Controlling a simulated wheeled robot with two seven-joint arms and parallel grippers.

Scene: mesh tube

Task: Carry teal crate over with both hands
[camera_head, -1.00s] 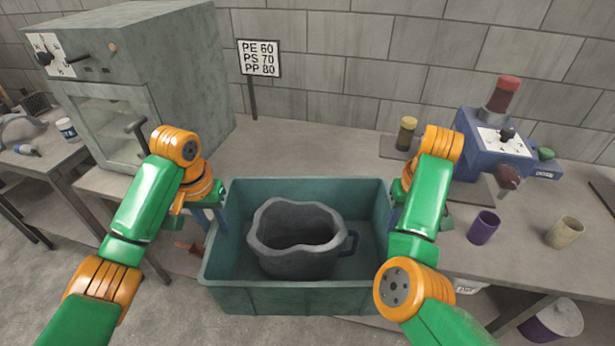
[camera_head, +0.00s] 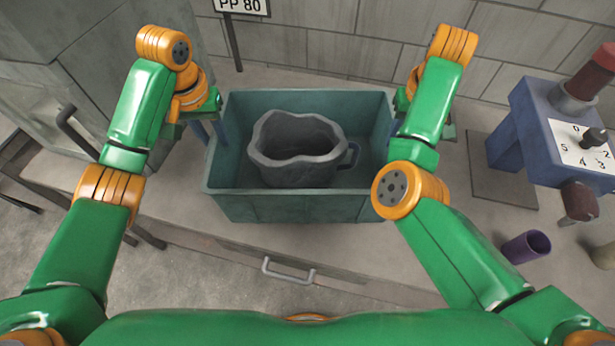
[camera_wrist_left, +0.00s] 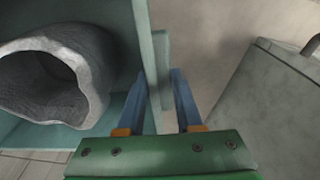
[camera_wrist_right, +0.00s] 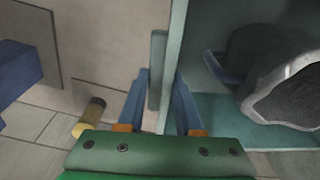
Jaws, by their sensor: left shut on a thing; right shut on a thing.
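The teal crate (camera_head: 290,208) is upright over the grey bench, between my arms. A grey pot-like vessel (camera_head: 290,172) with a wavy rim and a blue handle stands inside it. My left gripper (camera_head: 213,122) is shut on the crate's left side wall; the left wrist view shows its blue fingers (camera_wrist_left: 160,88) on either side of the wall. My right gripper (camera_head: 398,120) is shut on the right side wall, its fingers astride it in the right wrist view (camera_wrist_right: 160,90). I cannot tell whether the crate's bottom touches the bench.
A grey oven-like cabinet (camera_head: 80,60) stands at the left. At the right are a blue machine (camera_head: 535,110), a dark mat (camera_head: 500,170) and a purple cup (camera_head: 525,247). The bench front has a drawer handle (camera_head: 288,270). Clear bench lies around the crate.

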